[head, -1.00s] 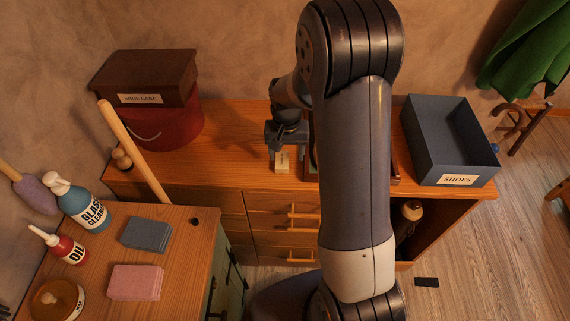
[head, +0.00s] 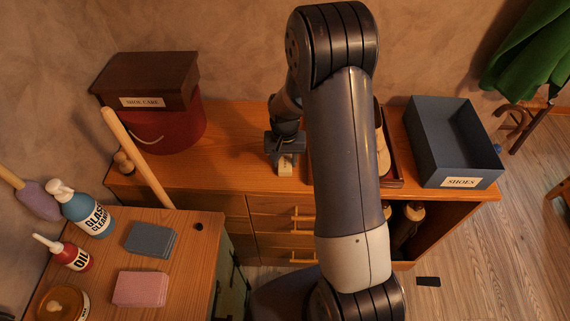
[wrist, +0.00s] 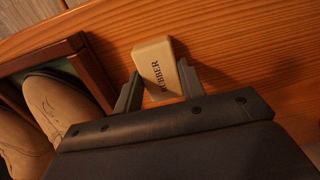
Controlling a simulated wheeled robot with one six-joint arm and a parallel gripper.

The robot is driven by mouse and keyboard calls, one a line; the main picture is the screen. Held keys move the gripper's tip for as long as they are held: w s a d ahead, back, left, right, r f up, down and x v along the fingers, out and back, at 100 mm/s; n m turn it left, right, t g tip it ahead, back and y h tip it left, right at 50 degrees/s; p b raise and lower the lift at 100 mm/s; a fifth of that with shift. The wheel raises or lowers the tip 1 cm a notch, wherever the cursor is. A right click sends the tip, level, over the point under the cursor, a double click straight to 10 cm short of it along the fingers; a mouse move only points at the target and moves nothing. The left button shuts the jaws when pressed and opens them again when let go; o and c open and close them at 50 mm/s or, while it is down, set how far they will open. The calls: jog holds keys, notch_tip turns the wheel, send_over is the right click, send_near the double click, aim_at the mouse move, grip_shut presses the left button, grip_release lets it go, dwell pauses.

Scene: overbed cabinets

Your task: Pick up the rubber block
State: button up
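The rubber block (head: 285,170) is a small beige block on the wooden cabinet top, near its front edge. In the wrist view the block (wrist: 158,68), lettered RUBBER, lies between the two fingers, turned a little relative to them. My gripper (head: 285,155) points down over the block. In the wrist view my gripper (wrist: 160,86) has its fingers apart, one on each side of the block. The fingers are very near its sides; whether they touch is not clear.
A wooden tray (wrist: 92,72) with tan shoes (wrist: 62,100) stands close beside the block. A blue-grey SHOES box (head: 455,150) is at the right. A red container (head: 180,130) under a brown SHOE CARE box (head: 145,80) is at the left. Cabinet top left of my gripper is clear.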

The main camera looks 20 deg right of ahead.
jog(key=c, duration=0.4)
jog(key=shift+r, duration=0.1)
jog(key=shift+c, duration=0.2)
